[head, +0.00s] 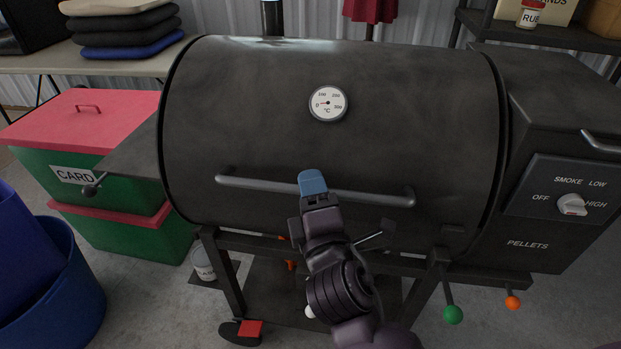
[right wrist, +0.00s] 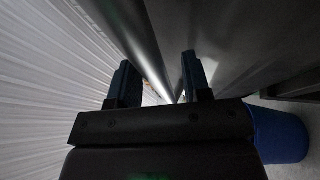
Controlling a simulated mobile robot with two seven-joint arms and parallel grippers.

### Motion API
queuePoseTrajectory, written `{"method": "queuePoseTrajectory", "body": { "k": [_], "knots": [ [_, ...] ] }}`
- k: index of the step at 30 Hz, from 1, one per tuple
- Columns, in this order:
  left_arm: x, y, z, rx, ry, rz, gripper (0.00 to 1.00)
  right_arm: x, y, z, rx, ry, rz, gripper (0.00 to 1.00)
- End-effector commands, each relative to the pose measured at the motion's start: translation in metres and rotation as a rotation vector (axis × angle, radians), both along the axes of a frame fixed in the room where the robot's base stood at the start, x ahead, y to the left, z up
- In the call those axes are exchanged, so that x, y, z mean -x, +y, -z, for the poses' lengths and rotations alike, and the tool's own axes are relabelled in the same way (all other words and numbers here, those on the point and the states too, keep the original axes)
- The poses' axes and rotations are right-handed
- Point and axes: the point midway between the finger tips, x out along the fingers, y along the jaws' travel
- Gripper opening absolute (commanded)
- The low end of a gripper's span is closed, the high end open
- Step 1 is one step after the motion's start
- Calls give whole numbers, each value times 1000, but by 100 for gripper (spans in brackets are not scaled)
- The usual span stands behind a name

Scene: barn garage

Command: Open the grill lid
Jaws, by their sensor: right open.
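The grill lid (head: 400,100) is a dark, rounded, smoke-stained drum front and is closed. A round temperature dial (head: 328,103) sits at its upper middle. The lid's grey bar handle (head: 370,197) runs across its lower front. My right gripper (head: 312,182) is at the handle, left of its middle, and its blue fingertip covers part of the bar. In the right wrist view the two dark fingers (right wrist: 160,82) stand apart, and the handle (right wrist: 143,42) runs between them. Whether a finger touches the bar cannot be told. My left gripper is out of view.
A pellet box (head: 560,130) with a control knob (head: 571,205) adjoins the grill on the right. Green-and-red bins (head: 85,125) and blue tubs (head: 60,290) stand on the left. A table (head: 120,65) with stacked cushions is behind. A side shelf (head: 135,160) juts from the grill's left.

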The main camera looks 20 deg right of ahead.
Motion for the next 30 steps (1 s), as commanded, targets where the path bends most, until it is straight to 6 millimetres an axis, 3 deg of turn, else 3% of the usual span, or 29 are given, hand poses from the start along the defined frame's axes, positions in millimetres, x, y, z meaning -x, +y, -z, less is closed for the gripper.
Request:
{"method": "queuePoseTrajectory", "body": {
  "k": [13,22,30],
  "knots": [
    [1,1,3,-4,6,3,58,1,1,-1,0,0,1,44],
    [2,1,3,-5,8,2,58,1,1,-1,0,0,1,0],
    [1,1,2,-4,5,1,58,1,1,-2,-1,0,1,0]
  ]
}}
